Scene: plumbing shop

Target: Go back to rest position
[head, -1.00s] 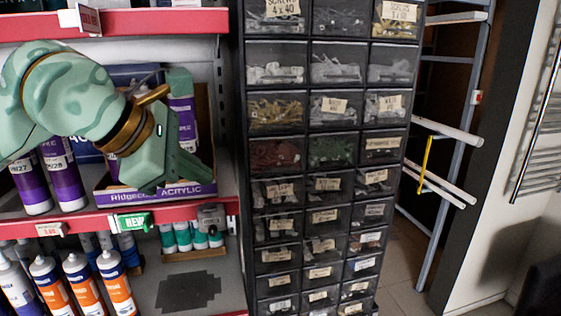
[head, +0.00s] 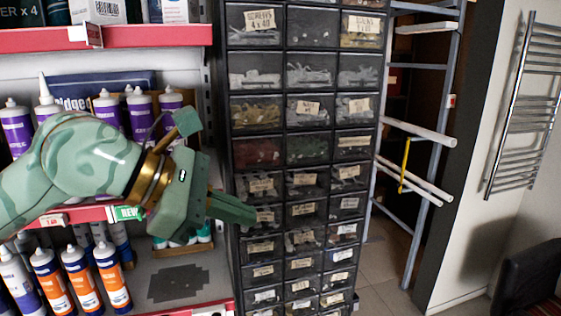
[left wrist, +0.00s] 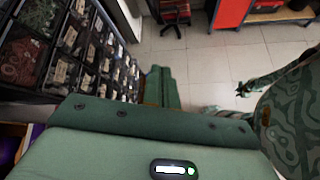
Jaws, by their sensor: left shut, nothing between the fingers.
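My left gripper (head: 232,208) is green and reaches in from the left in the head view. Its fingers are shut with nothing between them. It is in front of the lower left part of the black drawer cabinet (head: 292,150), pointing right; I cannot tell the exact gap. In the left wrist view my left gripper's fingers (left wrist: 161,88) lie together over the tiled floor.
A shelf with red edges (head: 120,37) holds purple tubes (head: 141,112) and orange-white cartridges (head: 114,278) close to my left arm. A pipe rack (head: 432,150) stands right of the cabinet. In the left wrist view, the tiled floor (left wrist: 200,55) is largely clear, with a red-black chair (left wrist: 172,14) beyond.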

